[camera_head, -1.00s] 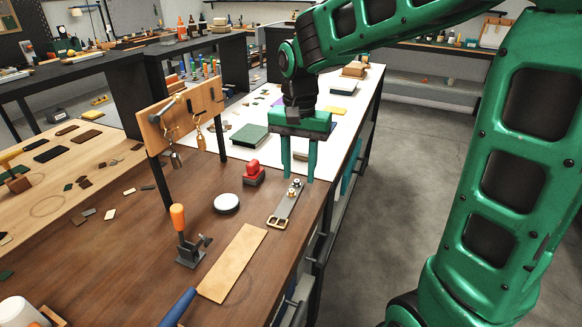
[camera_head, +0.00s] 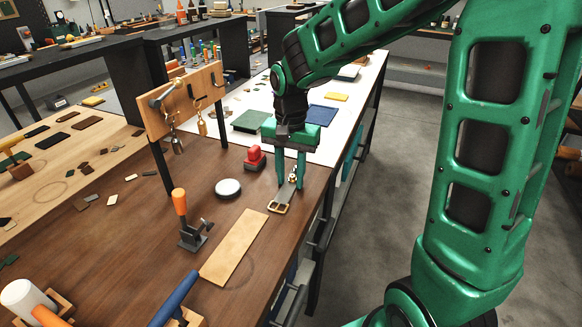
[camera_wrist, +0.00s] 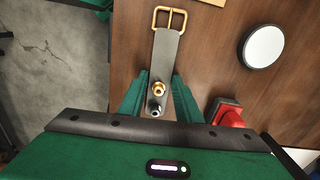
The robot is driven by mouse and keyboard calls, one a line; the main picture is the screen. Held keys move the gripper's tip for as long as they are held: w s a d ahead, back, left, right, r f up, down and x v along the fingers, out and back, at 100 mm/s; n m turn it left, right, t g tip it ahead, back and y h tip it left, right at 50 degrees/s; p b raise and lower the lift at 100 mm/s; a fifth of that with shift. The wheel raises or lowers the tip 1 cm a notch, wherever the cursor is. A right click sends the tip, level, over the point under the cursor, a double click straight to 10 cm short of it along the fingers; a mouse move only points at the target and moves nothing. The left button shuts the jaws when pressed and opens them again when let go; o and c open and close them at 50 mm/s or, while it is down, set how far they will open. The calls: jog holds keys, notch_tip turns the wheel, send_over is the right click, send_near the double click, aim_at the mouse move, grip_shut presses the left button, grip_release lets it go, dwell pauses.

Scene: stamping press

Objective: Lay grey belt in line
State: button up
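The grey belt (camera_head: 288,195) lies flat on the brown bench near its right edge. Its brass buckle (camera_wrist: 170,19) is at the end nearer the tan strip, and brass and silver studs (camera_wrist: 157,96) sit near the other end. My gripper (camera_head: 289,186) is low over the studded end, pointing down. In the wrist view my gripper (camera_wrist: 160,80) is open, with one finger on each side of the grey belt (camera_wrist: 165,58). I cannot tell whether a finger touches it. The tan strip (camera_head: 234,247) lies just beyond the buckle, apart from it and at an angle.
A red-and-black block (camera_head: 254,159) and a white round puck (camera_head: 228,188) stand left of the belt. A clamp with an orange handle (camera_head: 181,205) stands beside the tan strip. A pegboard (camera_head: 181,101) with hanging tools rises behind. A blue handle (camera_head: 178,298) is at the front.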

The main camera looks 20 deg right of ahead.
aim_at(291, 184)
jog(key=shift+r, duration=0.1)
jog(key=shift+r, duration=2.45)
